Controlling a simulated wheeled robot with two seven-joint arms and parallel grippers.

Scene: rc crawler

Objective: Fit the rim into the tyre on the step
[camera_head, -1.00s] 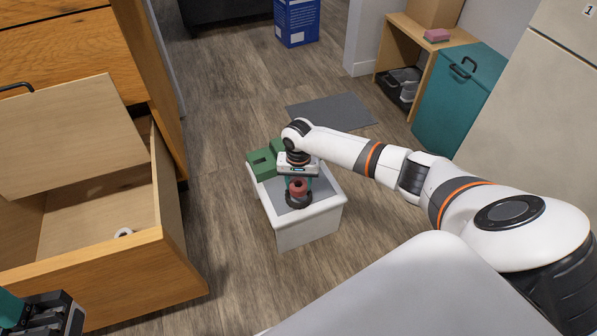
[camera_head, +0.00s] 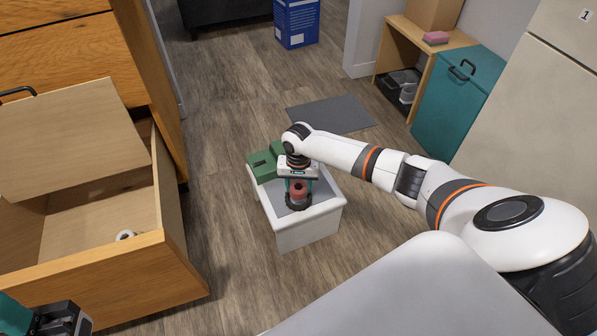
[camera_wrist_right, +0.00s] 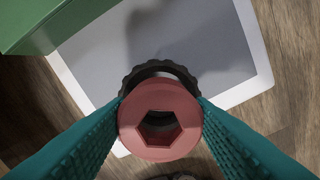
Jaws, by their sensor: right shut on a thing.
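My right gripper (camera_head: 299,185) is shut on the red rim (camera_wrist_right: 155,108), holding it between its teal fingers above the step. The rim has a hexagonal hole facing the wrist camera. The black tyre (camera_head: 298,205) lies on the grey top of the white step (camera_head: 312,230). In the right wrist view the tyre (camera_wrist_right: 158,66) shows behind the rim, its treaded edge sticking out at the top, with the rest hidden. The rim is low over the tyre; I cannot tell whether it touches or enters it. My left gripper (camera_head: 65,318) is partly in view at the bottom left.
A green block-like object (camera_head: 263,166) sits at the step's back left. An open wooden drawer (camera_head: 110,275) stands at left with a small white ring (camera_head: 125,235) inside. A grey mat (camera_head: 330,112) lies beyond the step. The floor around the step is clear.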

